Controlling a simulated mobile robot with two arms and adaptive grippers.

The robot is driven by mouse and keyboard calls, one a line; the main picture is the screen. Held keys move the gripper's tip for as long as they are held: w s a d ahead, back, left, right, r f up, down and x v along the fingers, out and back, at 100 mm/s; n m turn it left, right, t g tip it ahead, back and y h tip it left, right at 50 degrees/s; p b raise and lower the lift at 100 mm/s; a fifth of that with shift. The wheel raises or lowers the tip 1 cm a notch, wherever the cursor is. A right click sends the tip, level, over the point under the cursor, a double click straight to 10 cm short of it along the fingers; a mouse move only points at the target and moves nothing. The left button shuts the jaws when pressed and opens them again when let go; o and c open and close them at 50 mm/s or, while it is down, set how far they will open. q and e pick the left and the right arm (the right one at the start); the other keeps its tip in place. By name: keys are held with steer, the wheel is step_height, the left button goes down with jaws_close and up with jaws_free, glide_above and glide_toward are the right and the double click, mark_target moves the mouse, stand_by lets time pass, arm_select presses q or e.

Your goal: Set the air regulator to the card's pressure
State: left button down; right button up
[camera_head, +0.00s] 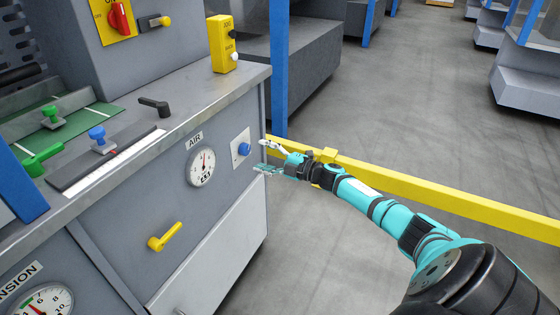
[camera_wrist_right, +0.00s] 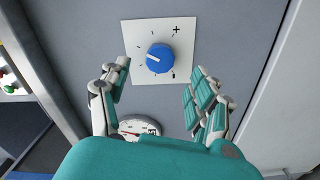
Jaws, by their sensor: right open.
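The air regulator knob (camera_head: 244,149) is round and blue on a pale square plate on the grey machine's front. It also shows in the right wrist view (camera_wrist_right: 160,58), with a plus mark and small ticks around it. The round AIR gauge (camera_head: 201,167) is left of the knob; its needle points roughly upward. My right gripper (camera_head: 264,156) is open, in front of the panel just right of the knob. In the right wrist view its fingers (camera_wrist_right: 158,88) stand on both sides of the knob, apart from it. No pressure card can be made out. My left gripper is not in view.
A yellow rail (camera_head: 420,190) runs behind my right arm beside a blue post (camera_head: 279,70). A yellow handle (camera_head: 165,237) sticks out below the gauge. A yellow button box (camera_head: 222,45) stands on the machine's top corner. The floor at right is open.

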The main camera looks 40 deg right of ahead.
steer(key=v, duration=0.6)
steer(key=shift+s, duration=0.2)
